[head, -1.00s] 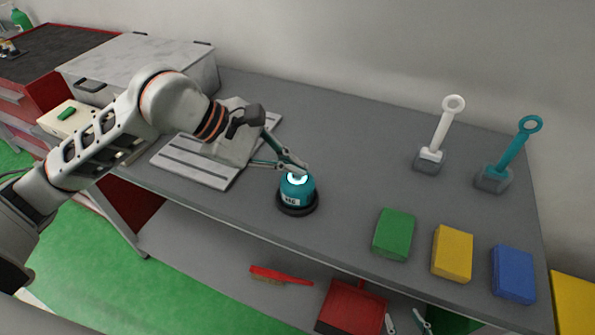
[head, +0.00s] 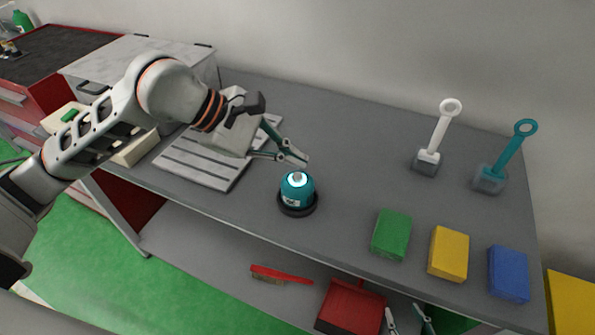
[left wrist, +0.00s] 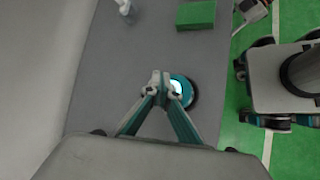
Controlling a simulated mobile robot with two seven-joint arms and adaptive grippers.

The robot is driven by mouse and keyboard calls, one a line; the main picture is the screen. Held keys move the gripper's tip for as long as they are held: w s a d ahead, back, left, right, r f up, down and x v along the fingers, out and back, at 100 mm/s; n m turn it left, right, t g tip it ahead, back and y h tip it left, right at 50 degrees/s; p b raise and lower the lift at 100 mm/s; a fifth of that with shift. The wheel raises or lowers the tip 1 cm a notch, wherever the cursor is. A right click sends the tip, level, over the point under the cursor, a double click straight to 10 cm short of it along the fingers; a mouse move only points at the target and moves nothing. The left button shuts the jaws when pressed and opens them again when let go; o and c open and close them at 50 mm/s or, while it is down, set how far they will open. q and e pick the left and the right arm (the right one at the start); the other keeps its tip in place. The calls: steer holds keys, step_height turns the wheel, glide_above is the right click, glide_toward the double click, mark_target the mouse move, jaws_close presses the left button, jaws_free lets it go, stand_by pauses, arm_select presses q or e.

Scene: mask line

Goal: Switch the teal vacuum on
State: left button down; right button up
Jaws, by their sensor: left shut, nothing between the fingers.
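The teal vacuum (head: 291,201) is a small round dome on a black base, upright near the front edge of the grey table. A bright white-cyan ring glows on its top around a grey button (head: 297,176). My left gripper (head: 299,160) is shut and empty just above and behind the vacuum, apart from it. In the left wrist view the closed fingertips (left wrist: 158,84) overlap the left side of the vacuum (left wrist: 189,91). My right gripper (head: 409,321) shows at the bottom edge, fingers spread apart, in front of the table.
Green (head: 391,234), yellow (head: 448,254) and blue (head: 509,273) blocks lie to the right. White (head: 438,138) and teal (head: 504,161) ring-handled tools stand behind them. A slatted panel (head: 190,162) lies left. A red brush (head: 281,274) and red dustpan (head: 350,308) sit below. The table's middle back is clear.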

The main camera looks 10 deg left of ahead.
mark_target(294, 176)
arm_select(q)
step_height(294, 176, up, 5)
steer(key=shift+f+p, duration=0.1)
steer(key=shift+p, duration=1)
